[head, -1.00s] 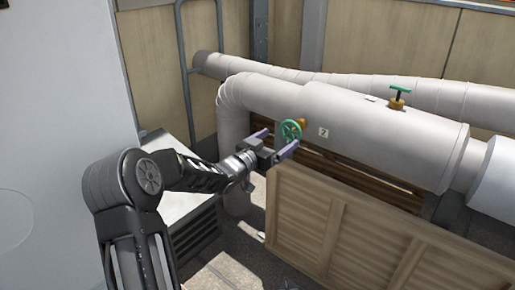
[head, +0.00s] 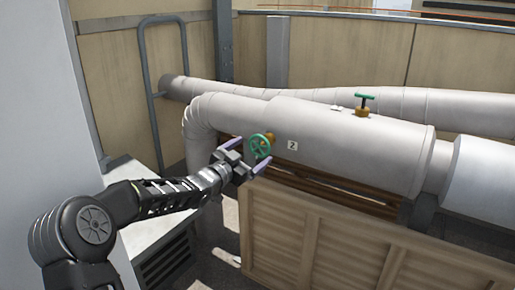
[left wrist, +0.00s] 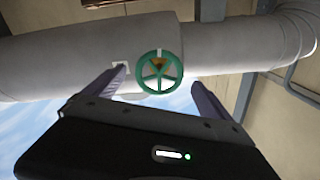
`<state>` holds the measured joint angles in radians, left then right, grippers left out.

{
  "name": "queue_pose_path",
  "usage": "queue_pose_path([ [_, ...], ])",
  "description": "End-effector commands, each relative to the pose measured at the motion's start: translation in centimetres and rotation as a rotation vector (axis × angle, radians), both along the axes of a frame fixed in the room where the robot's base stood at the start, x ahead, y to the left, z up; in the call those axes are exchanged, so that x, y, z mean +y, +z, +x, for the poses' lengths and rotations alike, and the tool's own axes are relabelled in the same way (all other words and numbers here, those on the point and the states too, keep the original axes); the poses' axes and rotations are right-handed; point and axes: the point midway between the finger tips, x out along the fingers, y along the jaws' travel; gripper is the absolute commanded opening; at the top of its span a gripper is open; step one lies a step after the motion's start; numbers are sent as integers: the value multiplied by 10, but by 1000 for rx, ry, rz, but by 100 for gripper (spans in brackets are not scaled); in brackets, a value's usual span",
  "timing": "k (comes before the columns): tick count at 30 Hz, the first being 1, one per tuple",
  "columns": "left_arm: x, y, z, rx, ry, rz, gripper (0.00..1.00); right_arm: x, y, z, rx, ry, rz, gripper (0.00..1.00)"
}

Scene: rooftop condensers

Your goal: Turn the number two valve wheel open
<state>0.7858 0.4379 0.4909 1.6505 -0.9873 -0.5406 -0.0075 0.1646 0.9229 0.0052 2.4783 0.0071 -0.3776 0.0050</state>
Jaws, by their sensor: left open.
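The green valve wheel (head: 260,146) stands on a brass stem at the side of the large grey pipe (head: 340,140). A white tag marked 2 (head: 292,145) is on the pipe just right of it. My left gripper (head: 246,156) is open, its two purple-grey fingers pointing at the wheel. In the left wrist view the wheel (left wrist: 160,72) shows as a spoked ring, ahead of and between the open fingers (left wrist: 160,82). I cannot tell whether either finger touches it. My right gripper is not in view.
A second green-handled valve (head: 363,104) is on top of the pipe. A slatted wooden panel (head: 320,240) stands below the pipe at the front. A white box unit (head: 140,205) stands behind my left arm, and a grey rail (head: 150,90) is at the back left.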

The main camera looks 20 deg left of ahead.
Motion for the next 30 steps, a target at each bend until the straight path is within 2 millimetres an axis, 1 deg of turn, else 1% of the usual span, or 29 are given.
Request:
queue_pose_path([
  [1, -3, -2, 9, -3, -3, -2, 95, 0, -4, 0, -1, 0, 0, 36],
  [3, -4, -1, 19, -2, -2, -2, 95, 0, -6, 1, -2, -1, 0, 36],
  [7, -5, -1, 34, -2, -1, -2, 95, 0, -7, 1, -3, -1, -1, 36],
  [11, -6, 0, 39, -2, 0, -1, 95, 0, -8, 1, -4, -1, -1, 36],
  [18, -6, 0, 40, -1, 0, -1, 94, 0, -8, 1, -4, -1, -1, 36],
  [30, -5, 0, 39, -1, 1, -1, 61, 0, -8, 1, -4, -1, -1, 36],
])
